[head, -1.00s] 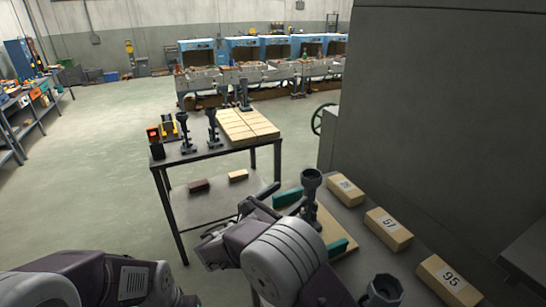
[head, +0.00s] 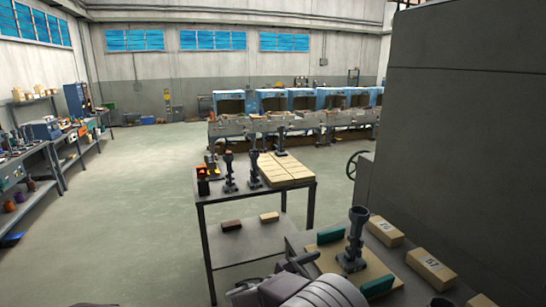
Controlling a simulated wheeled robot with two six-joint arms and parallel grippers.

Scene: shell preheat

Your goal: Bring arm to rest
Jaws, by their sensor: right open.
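My right arm comes in at the bottom centre of the head view. Its wrist link hides part of the gripper. My right gripper (head: 272,272) is open and appears empty, low at the near bench's left edge. It is left of a dark stand (head: 355,242) with a cup-shaped top, apart from it. The stand is upright on a wooden board (head: 330,263) between two teal blocks (head: 328,236). My left gripper is out of view; only a sliver that may be my left arm shows at the bottom edge.
Boxes, including a numbered one (head: 432,265), line the near bench's right side. A table (head: 215,190) beyond holds dark stands and wooden blocks (head: 286,168). A tall grey cabinet (head: 465,150) blocks the right. Open floor (head: 130,220) lies left.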

